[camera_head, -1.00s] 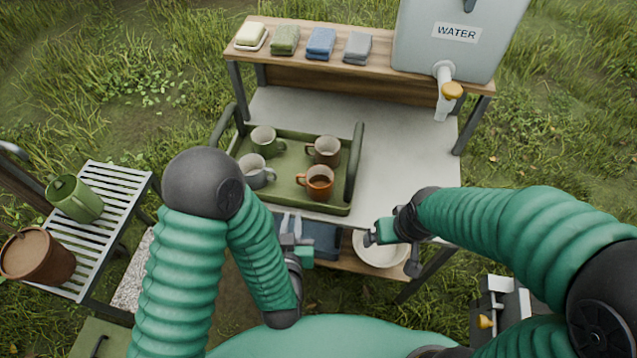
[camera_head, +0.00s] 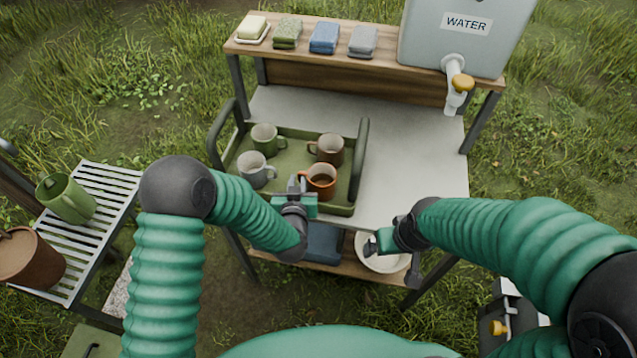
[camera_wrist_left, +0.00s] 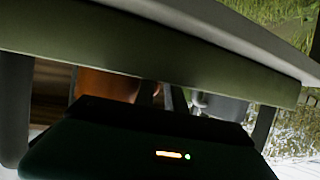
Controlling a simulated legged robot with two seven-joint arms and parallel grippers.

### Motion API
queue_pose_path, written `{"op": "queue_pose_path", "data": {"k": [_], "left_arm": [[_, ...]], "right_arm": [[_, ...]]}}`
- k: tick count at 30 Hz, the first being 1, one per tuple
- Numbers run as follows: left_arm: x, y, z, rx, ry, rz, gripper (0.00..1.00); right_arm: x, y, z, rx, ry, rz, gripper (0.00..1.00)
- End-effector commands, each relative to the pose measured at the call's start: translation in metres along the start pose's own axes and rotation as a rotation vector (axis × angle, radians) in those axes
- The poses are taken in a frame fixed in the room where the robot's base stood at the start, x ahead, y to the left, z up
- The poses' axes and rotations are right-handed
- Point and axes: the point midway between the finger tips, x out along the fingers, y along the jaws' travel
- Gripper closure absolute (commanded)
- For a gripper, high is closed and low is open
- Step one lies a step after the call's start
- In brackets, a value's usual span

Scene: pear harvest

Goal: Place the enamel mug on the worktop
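A green tray (camera_head: 283,196) stands on the left part of the grey worktop (camera_head: 412,150). It holds a green mug (camera_head: 265,138), a grey mug (camera_head: 252,170), a brown mug (camera_head: 331,147) and an orange-brown mug (camera_head: 322,184), all upright. I cannot tell for sure which is enamel. My left gripper (camera_head: 297,184) is at the tray's front edge, between the grey and orange-brown mugs, its fingers looking apart and empty. The left wrist view shows the orange-brown mug (camera_wrist_left: 105,86) and grey mug (camera_wrist_left: 222,108) partly hidden behind the gripper body. My right gripper (camera_head: 371,246) is at the worktop's front edge.
The worktop right of the tray is clear. The upper shelf (camera_head: 380,63) holds soap, folded cloths and a water tank (camera_head: 462,45) with a tap. A bowl (camera_head: 382,258) and blue cloth (camera_head: 322,243) are below. A slatted side table (camera_head: 90,227) holds a green pitcher (camera_head: 66,198) and brown pot.

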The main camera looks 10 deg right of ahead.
Motion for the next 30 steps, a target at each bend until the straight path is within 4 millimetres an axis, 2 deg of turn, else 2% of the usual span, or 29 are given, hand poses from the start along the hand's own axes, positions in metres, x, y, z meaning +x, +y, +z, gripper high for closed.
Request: {"op": "queue_pose_path", "data": {"k": [7,11,30], "left_arm": [[0.0045,0.0002,0.0000,0.000,0.000,0.001,0.85],[0.0044,0.0002,0.0000,0.000,0.000,0.001,1.00],[0.0044,0.0000,0.0003,0.000,0.000,0.000,1.00]], "right_arm": [[0.0002,0.0001,0.0001,0.000,0.000,0.000,0.09],[0.0002,0.0001,0.0001,0.000,0.000,0.000,0.09],[0.0002,0.0001,0.0000,0.000,0.000,0.000,0.09]]}}
